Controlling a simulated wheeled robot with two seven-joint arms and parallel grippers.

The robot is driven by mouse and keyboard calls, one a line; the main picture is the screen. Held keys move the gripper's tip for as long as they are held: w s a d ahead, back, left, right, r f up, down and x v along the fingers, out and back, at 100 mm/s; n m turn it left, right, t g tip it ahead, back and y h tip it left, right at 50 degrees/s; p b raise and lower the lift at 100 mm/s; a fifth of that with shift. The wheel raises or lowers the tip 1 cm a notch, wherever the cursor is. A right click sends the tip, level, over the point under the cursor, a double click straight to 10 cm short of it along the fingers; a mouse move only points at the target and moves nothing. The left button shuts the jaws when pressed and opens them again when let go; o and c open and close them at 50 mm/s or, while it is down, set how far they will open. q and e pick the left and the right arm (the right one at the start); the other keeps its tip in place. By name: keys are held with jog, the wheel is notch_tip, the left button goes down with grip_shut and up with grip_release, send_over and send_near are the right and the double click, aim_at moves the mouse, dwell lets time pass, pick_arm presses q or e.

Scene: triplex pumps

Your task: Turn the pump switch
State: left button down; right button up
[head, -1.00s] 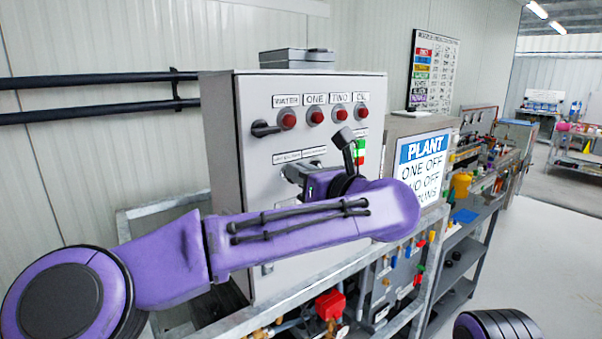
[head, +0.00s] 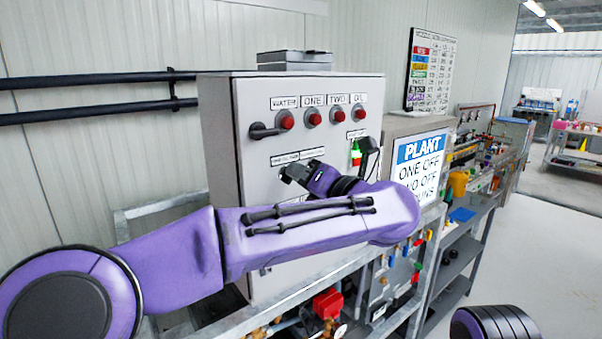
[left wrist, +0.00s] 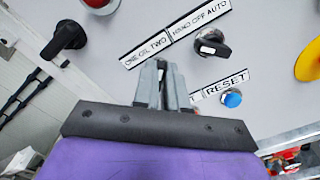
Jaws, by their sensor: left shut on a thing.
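The grey control box (head: 225,130) stands against the wall, with its switches on the front. My left gripper (head: 287,172) is at the middle of that front, below two white labels. In the left wrist view its fingers (left wrist: 163,68) are shut on a pump switch under the label "ONE OFF TWO" (left wrist: 146,50). The fingers hide most of that switch; only a small part (left wrist: 161,74) shows between them. A second black switch (left wrist: 211,43) sits beside it under "HAND OFF AUTO" and is not touched. My right gripper is out of view.
A blue reset button (left wrist: 232,98) is close to my fingers. A metal frame (head: 300,295) with a red valve part (head: 328,302) lies below.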

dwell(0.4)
pick_arm(q)
jog(key=c, duration=1.2)
grip_release()
jog(key=shift+d, duration=0.1)
